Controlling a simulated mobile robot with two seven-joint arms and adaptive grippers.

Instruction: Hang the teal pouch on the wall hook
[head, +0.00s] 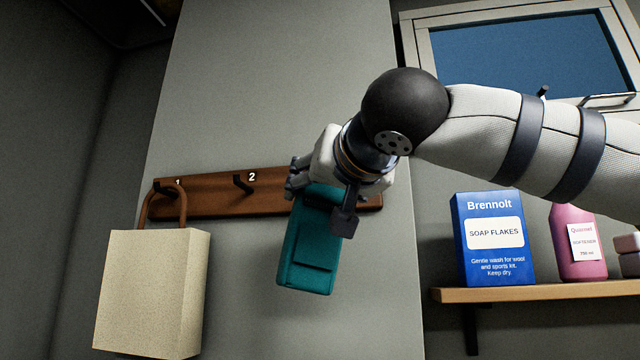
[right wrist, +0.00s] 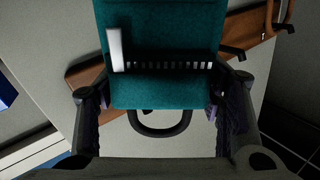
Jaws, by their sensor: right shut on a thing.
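The teal pouch (head: 310,245) hangs tilted below my right gripper (head: 303,182), in front of the wall rack. My right gripper is shut on the pouch. In the right wrist view the pouch (right wrist: 160,35) lies between the two fingers, with a white tab, a row of pale teeth and a dark loop (right wrist: 160,131) at its lower edge. The brown wooden rack (head: 212,198) carries dark hooks; hook 2 (head: 242,184) is bare, left of my gripper. The rack's right part is partly hidden behind my gripper and pouch. My left gripper is not in view.
A cream bag (head: 150,290) hangs by a brown strap on hook 1 (head: 162,187). At right, a wooden shelf (head: 550,292) holds a blue soap flakes box (head: 494,265) and a pink bottle (head: 577,255).

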